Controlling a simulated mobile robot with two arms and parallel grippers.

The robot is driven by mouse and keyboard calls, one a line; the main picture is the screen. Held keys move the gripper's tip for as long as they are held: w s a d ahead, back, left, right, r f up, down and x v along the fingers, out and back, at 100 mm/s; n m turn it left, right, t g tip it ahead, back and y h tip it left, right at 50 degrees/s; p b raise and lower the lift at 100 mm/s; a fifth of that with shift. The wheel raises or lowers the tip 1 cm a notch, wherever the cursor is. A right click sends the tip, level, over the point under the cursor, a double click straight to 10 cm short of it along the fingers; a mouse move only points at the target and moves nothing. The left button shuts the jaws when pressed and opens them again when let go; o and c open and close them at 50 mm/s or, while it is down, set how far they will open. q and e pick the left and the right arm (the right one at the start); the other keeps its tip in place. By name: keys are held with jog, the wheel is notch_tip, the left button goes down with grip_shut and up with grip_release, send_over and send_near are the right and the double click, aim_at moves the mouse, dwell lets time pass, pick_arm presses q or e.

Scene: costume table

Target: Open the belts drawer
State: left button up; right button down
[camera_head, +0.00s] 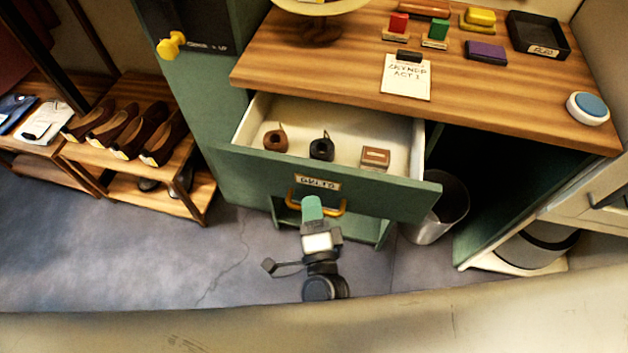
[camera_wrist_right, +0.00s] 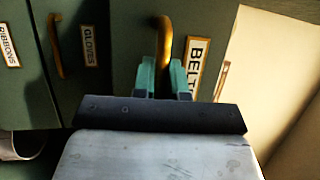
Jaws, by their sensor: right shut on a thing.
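The green belts drawer (camera_head: 240,165) is pulled well out of the cabinet in the head view, with its label (camera_head: 318,183) on the front. Inside lie a rolled brown belt (camera_head: 275,140), a rolled black belt (camera_head: 321,148) and a brown buckle-like item (camera_head: 375,157). My right gripper (camera_head: 312,208) is at the drawer's yellow handle (camera_head: 331,209). In the right wrist view its fingers (camera_wrist_right: 164,78) are shut on the handle (camera_wrist_right: 165,45), beside the BELTS label (camera_wrist_right: 197,65). My left gripper is not in view.
The wooden tabletop (camera_head: 500,95) above holds stamps, a card (camera_head: 406,77) and a black tray (camera_head: 538,36). A bin (camera_head: 440,207) stands right of the drawer. A shoe rack (camera_head: 130,150) is at left. Grey floor in front is clear.

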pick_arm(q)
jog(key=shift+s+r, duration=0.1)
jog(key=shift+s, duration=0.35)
pick_arm(e)
jog(key=s+a, duration=0.3)
jog(key=s, duration=0.8)
jog(key=shift+s+a, duration=0.35)
jog(key=shift+a, duration=0.05)
jog(key=c, duration=1.2)
grip_release()
